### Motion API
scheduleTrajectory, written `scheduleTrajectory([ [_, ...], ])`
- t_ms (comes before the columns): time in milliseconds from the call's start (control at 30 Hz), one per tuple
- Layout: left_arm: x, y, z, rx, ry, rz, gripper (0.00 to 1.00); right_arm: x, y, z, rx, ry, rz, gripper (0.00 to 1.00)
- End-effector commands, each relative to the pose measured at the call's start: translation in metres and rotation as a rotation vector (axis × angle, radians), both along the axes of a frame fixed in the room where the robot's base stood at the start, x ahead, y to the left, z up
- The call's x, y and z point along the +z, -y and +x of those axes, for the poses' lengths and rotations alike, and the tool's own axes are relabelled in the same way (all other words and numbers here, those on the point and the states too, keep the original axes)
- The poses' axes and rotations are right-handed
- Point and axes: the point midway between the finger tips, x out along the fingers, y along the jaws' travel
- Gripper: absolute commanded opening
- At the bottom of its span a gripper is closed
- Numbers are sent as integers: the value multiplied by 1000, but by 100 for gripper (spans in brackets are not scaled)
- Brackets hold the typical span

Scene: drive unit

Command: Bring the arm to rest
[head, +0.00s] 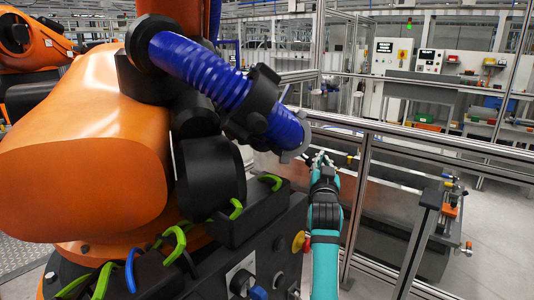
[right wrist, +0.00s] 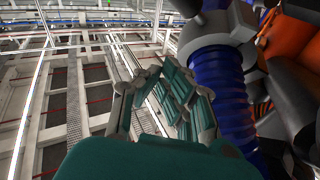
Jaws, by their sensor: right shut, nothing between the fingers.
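My right arm, teal with a black wrist, rises from the bottom of the head view. My right gripper (head: 320,160) is at its top, just right of the lower end of the blue corrugated hose (head: 205,70). In the right wrist view the teal-padded fingers of the right gripper (right wrist: 165,88) point up towards the ceiling. It is shut and empty. The blue hose (right wrist: 222,85) runs close along the right of the fingers there; I cannot tell whether they touch. My left gripper is not in view.
A large orange robot arm (head: 90,140) fills the left of the head view. Below it is a black unit (head: 250,215) with green and blue handles. A metal rail fence (head: 440,138) stands to the right, with a control cabinet (head: 392,55) behind it.

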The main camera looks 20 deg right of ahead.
Motion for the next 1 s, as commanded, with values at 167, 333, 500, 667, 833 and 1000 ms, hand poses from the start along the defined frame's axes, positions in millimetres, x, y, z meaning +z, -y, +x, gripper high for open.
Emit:
scheduleTrajectory([
  [167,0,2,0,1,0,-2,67,-9,0,-3,2,-23,1,0],
  [333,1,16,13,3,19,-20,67,-77,-19,-30,43,-200,4,0],
  [500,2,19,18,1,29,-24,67,-178,-65,-92,147,-505,19,0],
  [667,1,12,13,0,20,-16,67,-258,-115,-170,272,-792,43,0],
  [833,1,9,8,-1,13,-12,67,-311,-160,-254,398,-1044,69,0],
  [1000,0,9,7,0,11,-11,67,-335,-189,-314,487,-1207,92,0],
])
